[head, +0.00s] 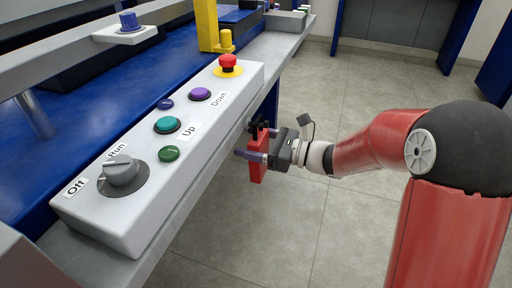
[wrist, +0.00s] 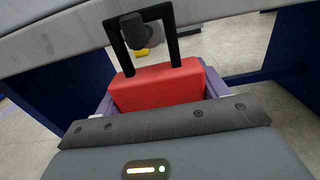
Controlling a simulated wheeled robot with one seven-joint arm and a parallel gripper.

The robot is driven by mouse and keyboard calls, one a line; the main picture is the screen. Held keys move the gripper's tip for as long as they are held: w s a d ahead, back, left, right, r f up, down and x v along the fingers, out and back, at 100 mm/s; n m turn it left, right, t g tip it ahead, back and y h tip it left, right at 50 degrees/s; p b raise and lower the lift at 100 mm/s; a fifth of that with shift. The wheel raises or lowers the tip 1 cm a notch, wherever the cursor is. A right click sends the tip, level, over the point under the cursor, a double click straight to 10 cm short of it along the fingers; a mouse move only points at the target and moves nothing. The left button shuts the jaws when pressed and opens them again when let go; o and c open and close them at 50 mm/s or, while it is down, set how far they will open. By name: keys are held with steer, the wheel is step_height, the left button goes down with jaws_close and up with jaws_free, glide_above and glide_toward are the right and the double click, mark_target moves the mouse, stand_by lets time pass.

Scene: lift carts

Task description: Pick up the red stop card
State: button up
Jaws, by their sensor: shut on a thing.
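The red stop card (head: 257,168) is a thick red block with a black loop on top. It is beside the right side of the control panel, over the edge of the grey rail. In the wrist view the red stop card (wrist: 158,86) is close in front of my gripper, and its black loop (wrist: 174,38) is around or just beside a dark rounded peg (wrist: 134,32); I cannot tell whether they touch. My gripper (head: 256,144) has its purple fingers on opposite sides of the card and is shut on it. The card's lower part is hidden in the wrist view.
The control panel (head: 120,222) carries a grey knob (head: 121,170), coloured buttons and a red emergency button (head: 228,62). A yellow post (head: 207,25) stands behind it. The tiled floor (head: 340,215) to the right is open.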

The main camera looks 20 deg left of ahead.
steer(key=shift+r, duration=0.65)
steer(key=s+d, duration=0.1)
steer(key=d, duration=1.7)
steer(key=shift+s+p, duration=0.2)
steer(key=shift+p, duration=0.25)
steer(key=shift+r, duration=0.1)
steer(key=o, duration=0.4)
steer(key=c, duration=0.4)
